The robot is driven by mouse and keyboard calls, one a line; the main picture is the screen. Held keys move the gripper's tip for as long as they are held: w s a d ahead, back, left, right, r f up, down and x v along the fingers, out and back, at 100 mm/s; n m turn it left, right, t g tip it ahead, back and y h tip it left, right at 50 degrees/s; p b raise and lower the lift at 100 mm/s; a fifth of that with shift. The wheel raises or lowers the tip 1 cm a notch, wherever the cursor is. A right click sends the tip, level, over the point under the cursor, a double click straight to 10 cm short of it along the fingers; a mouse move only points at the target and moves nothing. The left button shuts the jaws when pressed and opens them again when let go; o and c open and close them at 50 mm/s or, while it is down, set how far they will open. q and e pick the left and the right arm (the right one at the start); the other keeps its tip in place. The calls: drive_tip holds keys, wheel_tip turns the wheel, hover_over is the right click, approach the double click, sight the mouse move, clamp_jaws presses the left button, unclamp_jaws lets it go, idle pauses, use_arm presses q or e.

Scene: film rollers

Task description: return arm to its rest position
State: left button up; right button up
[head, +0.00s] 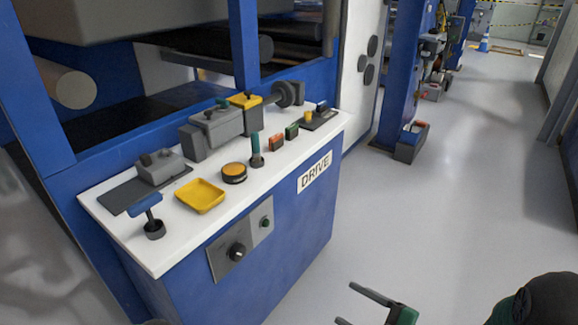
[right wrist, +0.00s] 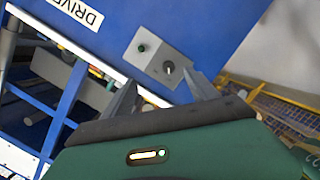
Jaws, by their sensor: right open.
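My right gripper (head: 346,304) is at the bottom edge of the head view, over the grey floor to the right of the blue DRIVE console (head: 290,245). Its fingers are apart with nothing between them. In the right wrist view the open fingers (right wrist: 166,86) point toward the console's blue front (right wrist: 195,30), with the small grey knob panel (right wrist: 165,58) showing beyond them. The gripper looks clear of the console. My left gripper cannot be made out in the head view.
The white console top (head: 165,240) carries a yellow tray (head: 200,196), an orange-topped button (head: 234,173), levers and grey boxes. A blue machine frame with rollers (head: 68,82) stands behind. A blue post (head: 400,75) stands farther back. The floor (head: 465,190) on the right is free.

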drive_tip(key=w+d+r+m+g+h+p, duration=0.1)
drive_tip(key=d+r+m+h+p, duration=0.35)
drive_tip(key=r+p, duration=0.55)
drive_tip(key=w+d+r+m+g+h+p, duration=0.15)
drive_tip(key=d+r+m+h+p, duration=0.25)
drive_tip(key=r+m+h+p, duration=0.55)
drive_tip(key=s+a+r+m+g+y+p, duration=0.2)
drive_tip(key=s+r+g+p, duration=0.4)
drive_tip(key=s+r+p, duration=0.4)
drive_tip(key=s+a+m+p, duration=0.1)
drive_tip(key=s+m+p, duration=0.1)
drive_tip(key=p, duration=0.3)
drive_tip(key=shift+s+a+m, duration=0.15)
drive_tip(key=shift+s+m, duration=0.1)
drive_tip(key=shift+m, duration=0.15)
drive_tip(key=shift+a, duration=0.1)
